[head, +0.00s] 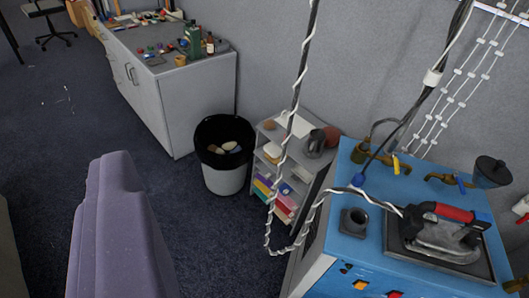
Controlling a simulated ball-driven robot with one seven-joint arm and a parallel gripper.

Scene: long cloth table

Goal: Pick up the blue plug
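A small dark-blue piece (357,180) sits at the left edge of a light-blue topped steam-iron unit (335,228), where a cable meets it. It may be the blue plug, but it is too small to be sure. A blue tap handle (460,185) is on a brass valve further right on the same unit. No gripper fingers show in this view, so where my gripper is relative to these things cannot be seen.
An iron (445,235) rests on the unit, with a white-and-black spiralled cord (290,150) hanging beside it. A small shelf (300,205), a black-rimmed bin (224,178) and a grey cabinet (190,105) line the wall. A lilac padded shape (118,225) stands at front left. Dark carpet between is clear.

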